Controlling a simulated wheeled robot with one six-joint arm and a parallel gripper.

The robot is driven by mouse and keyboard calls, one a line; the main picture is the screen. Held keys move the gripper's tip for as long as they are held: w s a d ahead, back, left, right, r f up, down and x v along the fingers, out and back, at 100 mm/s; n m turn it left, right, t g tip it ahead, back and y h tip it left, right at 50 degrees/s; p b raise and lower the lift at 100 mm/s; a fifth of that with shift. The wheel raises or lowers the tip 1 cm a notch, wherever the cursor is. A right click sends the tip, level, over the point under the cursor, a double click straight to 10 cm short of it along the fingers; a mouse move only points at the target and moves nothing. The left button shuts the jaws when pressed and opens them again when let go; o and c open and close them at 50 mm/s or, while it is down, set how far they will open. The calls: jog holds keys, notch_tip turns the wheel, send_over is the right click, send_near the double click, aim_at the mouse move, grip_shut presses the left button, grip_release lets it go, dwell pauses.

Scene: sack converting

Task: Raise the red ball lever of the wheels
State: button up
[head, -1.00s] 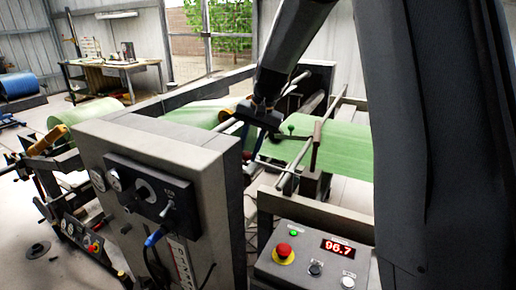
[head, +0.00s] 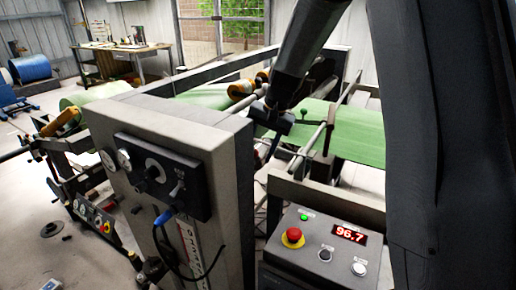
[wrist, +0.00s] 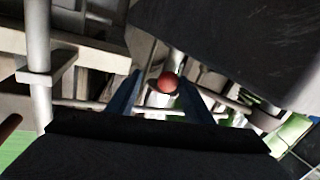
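The red ball (wrist: 168,82) of the lever shows in the wrist view, between the tips of my gripper's two blue fingers. My gripper (wrist: 160,80) is open, with a gap on the ball's left and the right finger very close to it. I cannot tell whether that finger touches it. The lever's stem is not clear behind the ball. In the head view my gripper (head: 268,143) reaches down behind the grey control cabinet (head: 222,150), and the ball is hidden there.
A dark green ball lever (head: 304,113) stands right of my gripper, near a metal bar and the green web (head: 350,132). A console (head: 320,255) with a red button and a 96.7 display is in front. Machine frames crowd the gripper closely in the wrist view.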

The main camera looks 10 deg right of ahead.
jog(key=shift+a+r, duration=0.1)
jog(key=shift+a, duration=0.15)
jog(key=shift+r, duration=0.15)
jog(key=b+v, duration=0.1)
jog(key=v, duration=0.6)
jog(key=shift+d+r, duration=0.15)
jog(key=shift+r, duration=0.05)
